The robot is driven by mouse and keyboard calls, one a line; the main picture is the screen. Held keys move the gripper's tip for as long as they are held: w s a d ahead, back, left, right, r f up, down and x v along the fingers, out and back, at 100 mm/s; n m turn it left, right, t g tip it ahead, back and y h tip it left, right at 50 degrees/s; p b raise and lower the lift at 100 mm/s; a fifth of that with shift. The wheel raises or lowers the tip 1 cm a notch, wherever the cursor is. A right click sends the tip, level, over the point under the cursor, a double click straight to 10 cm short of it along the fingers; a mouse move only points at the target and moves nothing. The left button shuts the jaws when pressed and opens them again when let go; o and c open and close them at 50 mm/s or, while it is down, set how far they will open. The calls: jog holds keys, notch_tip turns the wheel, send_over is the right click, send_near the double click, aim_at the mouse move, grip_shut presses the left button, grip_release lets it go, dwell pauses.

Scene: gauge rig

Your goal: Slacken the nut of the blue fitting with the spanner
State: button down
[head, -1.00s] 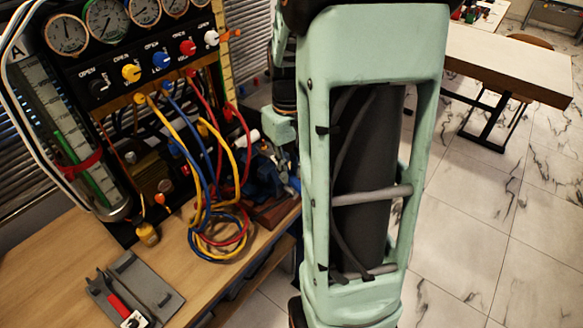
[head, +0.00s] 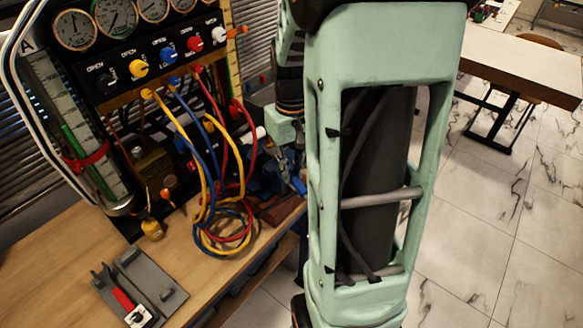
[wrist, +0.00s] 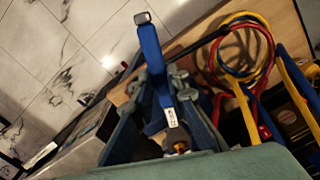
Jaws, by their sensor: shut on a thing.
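In the wrist view a blue-handled tool with a grey end, which looks like the spanner (wrist: 150,48), stands between the fingers of my gripper (wrist: 166,82). The gripper is shut on it. A white label is on its lower part. In the head view my arm hides most of the gripper; a small bright blue piece shows at the arm's left edge. A blue hose (head: 199,133) runs down from the panel below the blue valve knob (head: 168,55).
Yellow, red and blue hoses coil near the bench edge. A dark blue vise-like object (head: 268,176) stands beside my arm. Tiled floor is open at right.

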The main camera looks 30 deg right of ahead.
jog(key=shift+s, duration=2.3)
jog(key=shift+r, duration=0.1)
jog(key=shift+r+p, duration=1.7)
jog(key=shift+r, duration=0.55)
jog(key=shift+a+f, duration=0.1)
